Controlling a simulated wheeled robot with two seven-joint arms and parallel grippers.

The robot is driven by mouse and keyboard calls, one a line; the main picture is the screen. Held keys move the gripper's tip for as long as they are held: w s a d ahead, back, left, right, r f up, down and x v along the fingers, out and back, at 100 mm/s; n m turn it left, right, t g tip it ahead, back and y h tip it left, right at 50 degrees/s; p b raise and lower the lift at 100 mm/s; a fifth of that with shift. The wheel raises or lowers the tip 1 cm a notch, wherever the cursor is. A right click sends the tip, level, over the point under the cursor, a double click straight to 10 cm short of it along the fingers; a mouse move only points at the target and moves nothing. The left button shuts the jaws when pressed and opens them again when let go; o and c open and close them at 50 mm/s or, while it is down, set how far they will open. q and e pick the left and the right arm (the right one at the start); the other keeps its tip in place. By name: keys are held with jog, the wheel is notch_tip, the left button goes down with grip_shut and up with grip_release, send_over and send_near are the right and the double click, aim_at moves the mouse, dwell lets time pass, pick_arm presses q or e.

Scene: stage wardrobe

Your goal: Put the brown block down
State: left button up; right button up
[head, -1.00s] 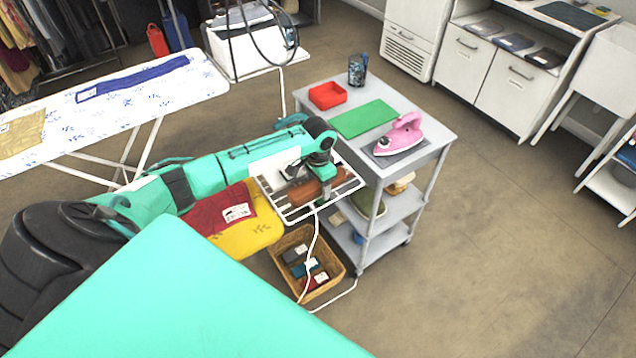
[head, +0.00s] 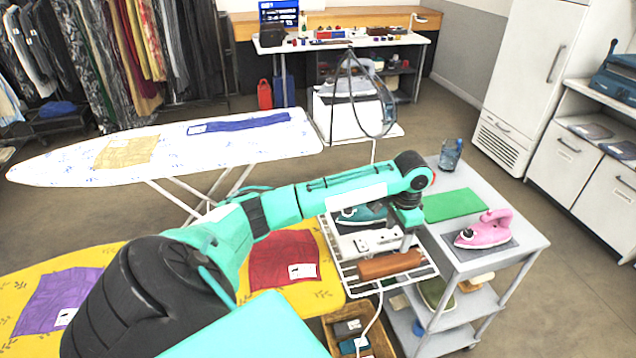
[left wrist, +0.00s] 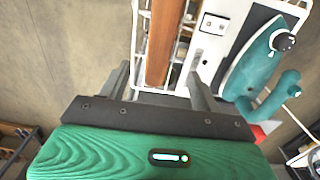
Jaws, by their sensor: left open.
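The brown block (head: 390,265) lies on a white wire rack (head: 430,268) beside the grey cart. My left gripper (head: 406,240) is just above and behind it, open. In the left wrist view the brown block (left wrist: 163,45) runs lengthwise through the gap between the two spread fingers of my left gripper (left wrist: 158,72), with space on both sides. Whether the fingertips reach down beside the block is hard to tell. My right gripper is in neither current view.
A teal iron (head: 362,214) is close behind the block on the rack side. The grey cart (head: 505,258) holds a green mat (head: 453,205), a pink iron (head: 485,230) and a cup (head: 451,154). An ironing board (head: 60,165) stands at left; a white cord (head: 374,320) hangs below the rack.

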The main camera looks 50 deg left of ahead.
pick_arm(q)
jog(key=d+f+t+h, duration=0.2)
jog(key=d+f+t, duration=0.25)
jog(key=d, duration=0.45)
jog(key=d+f+t+h, duration=0.2)
jog(key=d+f+t, duration=0.3)
jog(key=d, duration=0.5)
jog(key=s+a+f+n+g+y, duration=0.1)
jog(key=s+a+f, duration=0.3)
jog(key=f, duration=0.7)
jog(key=s+a+f+n+g+y, duration=0.1)
jog(key=s+a+f+g, duration=0.1)
jog(key=s+f, duration=0.7)
jog(key=s+a+f+g+y, duration=0.1)
jog(key=s+a+f, duration=0.15)
jog(key=f, duration=1.15)
jog(key=s+f+g, duration=0.1)
jog(key=s+f, duration=0.4)
jog(key=s, duration=0.7)
jog(key=s+f+g, duration=0.2)
jog(key=s+f, duration=0.3)
jog(key=s, duration=0.7)
jog(key=s+f+g+y, duration=0.1)
jog(key=s+f, duration=0.4)
jog(key=s, duration=0.7)
jog(key=shift+f, duration=0.35)
jog(key=shift+w+g, duration=0.1)
jog(key=shift+g, duration=0.15)
